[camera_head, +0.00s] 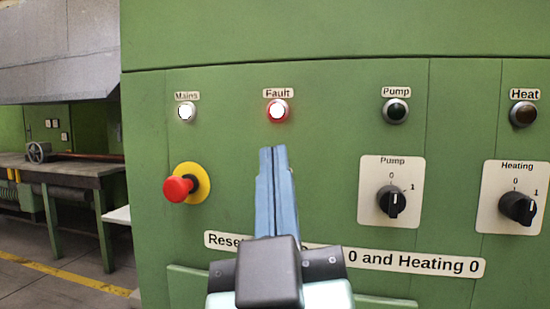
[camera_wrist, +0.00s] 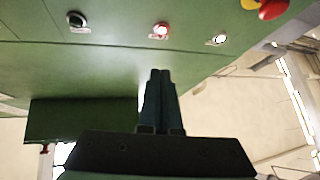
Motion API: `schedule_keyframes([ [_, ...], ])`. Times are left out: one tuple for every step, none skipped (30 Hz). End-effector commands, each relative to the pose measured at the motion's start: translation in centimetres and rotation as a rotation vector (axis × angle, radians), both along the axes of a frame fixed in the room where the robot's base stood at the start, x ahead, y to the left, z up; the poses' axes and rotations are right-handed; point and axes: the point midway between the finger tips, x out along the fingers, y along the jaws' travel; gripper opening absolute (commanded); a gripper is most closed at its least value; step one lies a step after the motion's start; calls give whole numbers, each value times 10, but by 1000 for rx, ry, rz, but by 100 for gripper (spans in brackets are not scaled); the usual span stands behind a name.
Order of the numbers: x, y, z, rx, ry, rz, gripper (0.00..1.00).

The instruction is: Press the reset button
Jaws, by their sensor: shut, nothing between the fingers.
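My gripper (camera_head: 273,150) is shut and empty, its fingers pointing up in front of the green panel, with the tips just below the lit Fault lamp (camera_head: 277,111). In the wrist view the gripper (camera_wrist: 160,72) also shows closed fingers, below the glowing red-white lamp (camera_wrist: 160,30). A label (camera_head: 420,262) starts with "Reset" and ends "0 and Heating 0"; my gripper hides its middle. No separate button marked only reset shows. A red mushroom button (camera_head: 178,188) on a yellow collar (camera_head: 204,183) is left of my gripper. I cannot tell whether the fingertips touch the panel.
The Mains lamp (camera_head: 186,111) is lit white. The Pump lamp (camera_head: 396,110) and Heat lamp (camera_head: 523,113) are dark. The Pump knob (camera_head: 391,200) and Heating knob (camera_head: 517,207) stick out on the right. A workbench (camera_head: 75,170) stands at the far left.

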Motion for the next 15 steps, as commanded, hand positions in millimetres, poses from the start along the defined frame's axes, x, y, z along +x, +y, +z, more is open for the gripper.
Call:
schedule_keyframes([
  [9,-1,12,-33,39,-16,0],
  [14,-1,12,-55,60,-26,0],
  [19,-1,11,-86,87,-39,0],
  [24,-1,11,-107,107,-46,0],
  [28,-2,11,-130,126,-55,0],
  [33,-2,9,-159,152,-63,0],
  [36,-2,9,-182,172,-70,0],
  [40,-3,8,-203,191,-77,0],
  [44,-3,6,-233,217,-83,0],
  [48,-3,5,-256,236,-89,0],
  [51,-4,4,-278,253,-93,0],
  [54,-4,3,-308,277,-98,0],
  [57,-4,2,-331,295,-101,0],
  [59,-5,0,-353,313,-104,0],
  [62,-5,-2,-384,338,-107,0],
])
